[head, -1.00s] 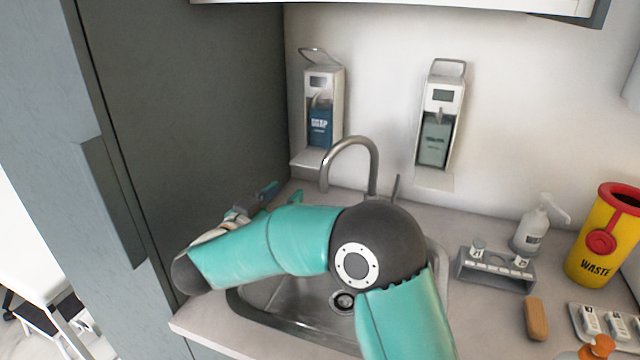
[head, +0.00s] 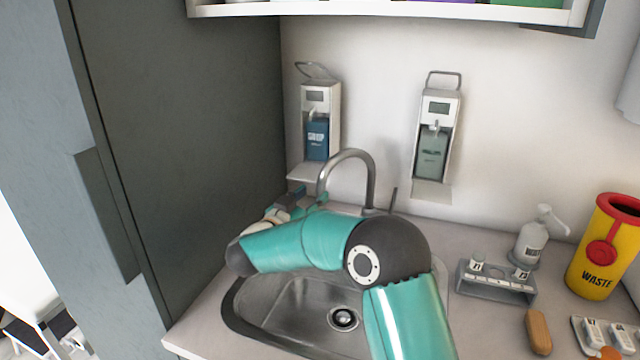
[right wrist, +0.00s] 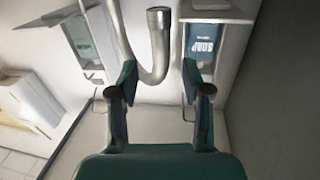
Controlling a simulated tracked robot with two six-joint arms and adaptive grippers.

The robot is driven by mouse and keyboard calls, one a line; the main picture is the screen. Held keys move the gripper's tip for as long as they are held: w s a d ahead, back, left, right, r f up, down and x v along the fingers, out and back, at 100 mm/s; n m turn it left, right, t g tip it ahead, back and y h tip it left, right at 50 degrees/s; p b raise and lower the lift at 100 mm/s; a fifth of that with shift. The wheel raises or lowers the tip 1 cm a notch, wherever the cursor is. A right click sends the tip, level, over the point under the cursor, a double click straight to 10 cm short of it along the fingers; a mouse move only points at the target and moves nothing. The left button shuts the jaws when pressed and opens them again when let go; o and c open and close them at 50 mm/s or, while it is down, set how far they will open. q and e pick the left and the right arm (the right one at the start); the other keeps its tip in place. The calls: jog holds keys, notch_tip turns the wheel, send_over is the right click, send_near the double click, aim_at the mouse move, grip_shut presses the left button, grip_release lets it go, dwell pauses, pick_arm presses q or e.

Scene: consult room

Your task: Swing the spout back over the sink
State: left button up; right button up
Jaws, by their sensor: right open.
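The metal spout (head: 372,172) arches up behind the sink and bends to the left, its free end low over the back left, partly hidden by my right gripper. The steel sink (head: 285,300) lies in front, partly covered by my right arm. My right gripper (head: 310,198) is beside the spout's free end. In the right wrist view, my gripper (right wrist: 160,80) is open, with the spout's bend (right wrist: 152,76) across the gap between its fingertips; I cannot tell whether they touch. My left gripper is not in view.
A tall grey cabinet (head: 190,120) stands close on the left. Two wall dispensers (head: 318,95) (head: 440,107) hang behind the tap. A thin lever (head: 393,199) stands right of the spout. A vial rack (head: 495,282), pump bottle (head: 531,245) and yellow waste bin (head: 600,250) are on the right.

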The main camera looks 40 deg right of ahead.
aim_at(319, 189)
jog(key=shift+p+x, duration=0.45)
jog(key=shift+x, duration=2.35)
grip_shut()
jog(key=shift+a, duration=0.15)
